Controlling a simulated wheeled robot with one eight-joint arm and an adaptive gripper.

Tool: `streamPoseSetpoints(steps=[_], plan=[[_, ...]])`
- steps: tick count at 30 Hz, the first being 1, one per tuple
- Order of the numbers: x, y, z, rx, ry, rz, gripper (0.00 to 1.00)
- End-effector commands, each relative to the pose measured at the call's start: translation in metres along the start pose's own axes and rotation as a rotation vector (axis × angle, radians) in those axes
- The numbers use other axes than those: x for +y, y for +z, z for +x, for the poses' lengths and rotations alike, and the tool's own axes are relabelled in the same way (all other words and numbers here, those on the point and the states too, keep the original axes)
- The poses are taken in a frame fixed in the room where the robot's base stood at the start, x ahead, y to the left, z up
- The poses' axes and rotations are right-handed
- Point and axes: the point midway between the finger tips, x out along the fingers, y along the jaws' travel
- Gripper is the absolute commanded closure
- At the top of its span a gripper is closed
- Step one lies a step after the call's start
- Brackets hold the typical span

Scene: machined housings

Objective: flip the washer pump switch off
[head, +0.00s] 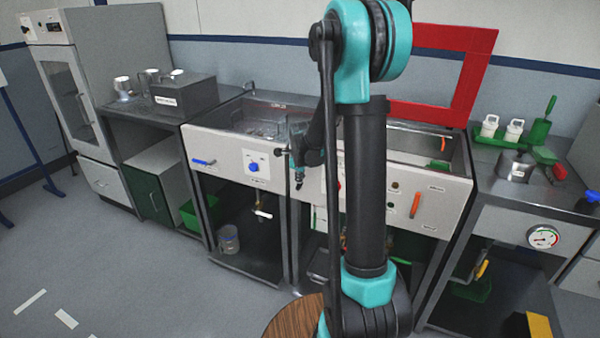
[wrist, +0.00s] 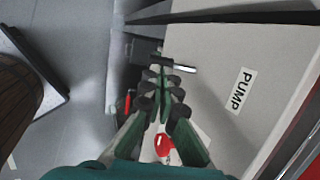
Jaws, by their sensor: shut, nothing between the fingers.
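In the wrist view, a small switch with a silver lever (wrist: 184,68) and dark base sits on the pale washer panel (wrist: 215,45), beside a white PUMP label (wrist: 241,91). My gripper (wrist: 163,72) is shut and empty, its dark fingertips overlapping the switch's base in the picture; I cannot tell whether they touch. In the head view my gripper (head: 298,184) is in front of the washer's front panel (head: 228,150), right of a blue knob (head: 253,167). The switch cannot be made out there; my arm covers part of the panel.
A red knob (wrist: 163,144) shows between my fingers in the wrist view. In the head view, a blue handle (head: 203,162) and an orange handle (head: 415,205) stick out from the panels. A red frame (head: 484,60) stands behind. The floor (head: 150,265) at front left is clear.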

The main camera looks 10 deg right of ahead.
Motion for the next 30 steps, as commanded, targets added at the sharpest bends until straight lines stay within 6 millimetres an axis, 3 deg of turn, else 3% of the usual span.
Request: streamPoseSetpoints(steps=[6, 20, 30], plan=[[0.000, 0.000, 0.018, 0.000, 0.000, 0.000, 1.00], [0.000, 0.000, 0.022, 0.000, -0.001, 0.000, 1.00], [0.005, -0.002, 0.040, 0.000, -0.110, -0.023, 1.00]])
